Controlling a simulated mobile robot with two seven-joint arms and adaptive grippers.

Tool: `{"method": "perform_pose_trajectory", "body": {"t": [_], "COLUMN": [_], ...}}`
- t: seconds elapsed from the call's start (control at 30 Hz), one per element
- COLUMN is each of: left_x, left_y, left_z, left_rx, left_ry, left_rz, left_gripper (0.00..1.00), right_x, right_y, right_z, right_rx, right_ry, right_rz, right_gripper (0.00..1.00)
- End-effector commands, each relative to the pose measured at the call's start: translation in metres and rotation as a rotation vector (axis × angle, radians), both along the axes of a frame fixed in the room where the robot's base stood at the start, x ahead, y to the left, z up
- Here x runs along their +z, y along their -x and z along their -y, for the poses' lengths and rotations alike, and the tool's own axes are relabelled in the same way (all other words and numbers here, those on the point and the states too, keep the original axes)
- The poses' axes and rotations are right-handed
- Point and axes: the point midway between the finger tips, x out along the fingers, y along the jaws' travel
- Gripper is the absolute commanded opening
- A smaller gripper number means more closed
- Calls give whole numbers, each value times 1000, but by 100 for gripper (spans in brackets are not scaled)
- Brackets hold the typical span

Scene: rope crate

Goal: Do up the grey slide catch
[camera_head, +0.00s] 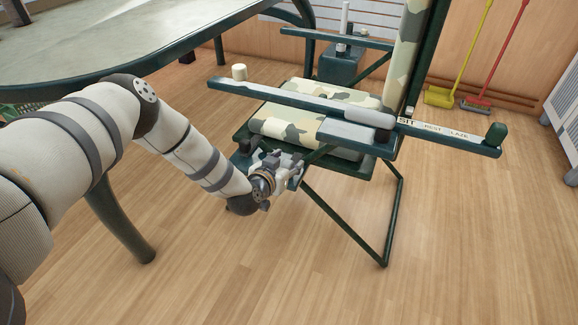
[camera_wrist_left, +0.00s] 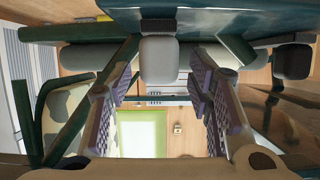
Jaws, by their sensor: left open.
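A folding chair with camouflage cushions stands beside the table, and its dark green near arm rail (camera_head: 290,98) carries grey parts. A pale grey block (camera_head: 346,132) sits at the near side of the rail, beside a rounded grey sleeve (camera_head: 368,115). I cannot tell for sure which is the slide catch. My left gripper (camera_head: 291,165) is low at the chair's seat edge, left of and below the pale block. In the left wrist view its fingers (camera_wrist_left: 160,95) are apart and empty, with a grey block (camera_wrist_left: 158,60) between and beyond them. My right gripper is out of view.
The rail bears a lettered strip (camera_head: 432,128) and a green end knob (camera_head: 495,134). A large table (camera_head: 150,50) stands at the upper left. A yellow broom (camera_head: 440,96) and a red one (camera_head: 478,103) lean by the wall. The front floor is clear.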

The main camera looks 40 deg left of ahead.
Motion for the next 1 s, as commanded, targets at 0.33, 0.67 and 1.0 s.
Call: {"method": "perform_pose_trajectory", "body": {"t": [0.33, 0.67, 1.0], "left_x": [-1, -1, -3], "left_y": [-4, -4, -37], "left_z": [-1, 0, -8], "left_rx": [-1, -1, -1], "left_ry": [1, 2, 2], "left_rz": [0, -1, -1], "left_gripper": [38, 0, 0], "right_x": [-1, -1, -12], "right_y": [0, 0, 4], "right_z": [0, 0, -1], "right_rx": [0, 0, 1], "right_ry": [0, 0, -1], "right_rz": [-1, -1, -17], "right_gripper": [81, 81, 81]}}
